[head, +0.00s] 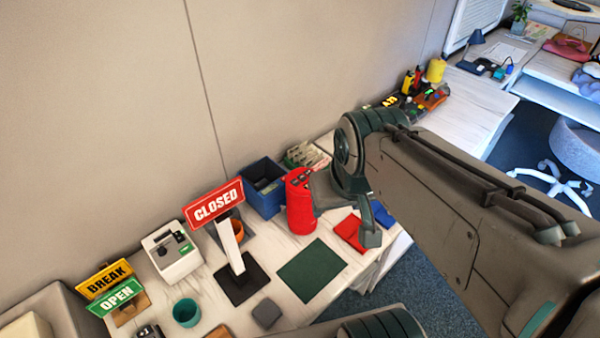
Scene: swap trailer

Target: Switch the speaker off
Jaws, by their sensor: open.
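A red cylinder with dark buttons on its top, which looks like the speaker (299,207), stands upright on the desk in the head view. My gripper (345,215) is just to its right, open, with one dark green finger visible on the right side. The gripper's other finger is hard to make out near the speaker's right side. I cannot tell whether the gripper touches the speaker. The state of the speaker's switch is too small to read.
A blue bin (262,202) stands behind the speaker, left of it. A red CLOSED sign (214,203) rises further left, near a white box (172,262). A dark green mat (312,271) and a red flat item (350,233) lie in front. The wall (120,120) bounds the back.

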